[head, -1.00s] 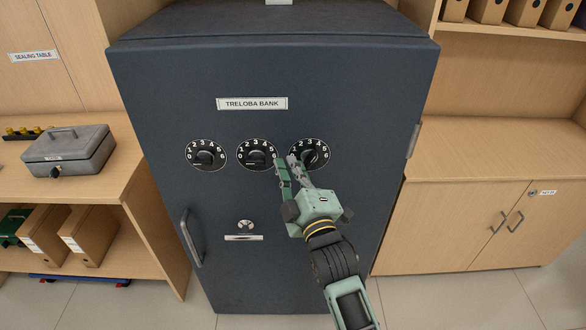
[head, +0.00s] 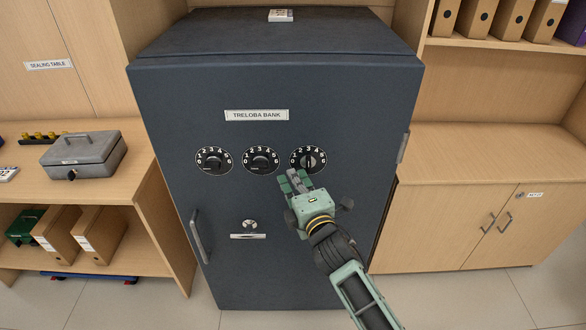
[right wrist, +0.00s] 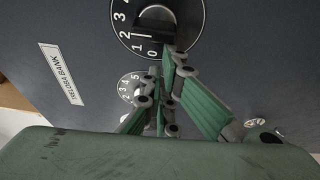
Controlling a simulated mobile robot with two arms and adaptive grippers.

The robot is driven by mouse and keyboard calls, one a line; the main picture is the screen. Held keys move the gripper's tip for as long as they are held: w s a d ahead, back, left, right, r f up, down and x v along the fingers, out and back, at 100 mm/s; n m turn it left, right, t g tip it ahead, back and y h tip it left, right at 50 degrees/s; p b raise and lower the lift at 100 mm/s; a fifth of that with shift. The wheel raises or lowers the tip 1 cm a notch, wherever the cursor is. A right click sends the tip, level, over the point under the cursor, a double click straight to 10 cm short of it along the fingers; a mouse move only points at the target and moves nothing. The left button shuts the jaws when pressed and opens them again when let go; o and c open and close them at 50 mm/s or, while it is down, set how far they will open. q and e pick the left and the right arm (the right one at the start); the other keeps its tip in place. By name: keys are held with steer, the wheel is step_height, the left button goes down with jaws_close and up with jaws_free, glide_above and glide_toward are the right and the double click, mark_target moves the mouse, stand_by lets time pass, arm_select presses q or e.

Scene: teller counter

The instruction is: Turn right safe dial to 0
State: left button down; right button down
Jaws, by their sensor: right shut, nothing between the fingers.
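The right safe dial (head: 316,153) is a round black dial with white numerals and a dark knob, at the right end of a row on the dark blue safe (head: 290,260). In the head view its knob looks roughly upright. My right gripper (head: 293,178) is shut and empty, just below and left of the right dial. Whether it touches the dial is unclear. My left gripper is not in view.
The middle dial (head: 262,160) and left dial (head: 214,160) sit beside it. Below are a keyhole plate (head: 249,225) and a handle (head: 198,237). A grey cash box (head: 84,154) stands on the left table; a cabinet (head: 470,225) stands at the right.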

steer(key=shift+d+f+n+g+h+p, duration=0.35)
steer(key=shift+d+f+n+p, duration=0.25)
steer(key=shift+n+p, duration=0.75)
steer(key=shift+d+f+n+g+h+p, duration=0.35)
steer(key=shift+d+n+p, duration=0.55)
steer(key=shift+p, duration=0.8)
steer(key=shift+d+f+n+g+h+p, duration=0.35)
steer(key=shift+d+f+n+p, duration=0.2)
steer(key=shift+n+p, duration=0.85)
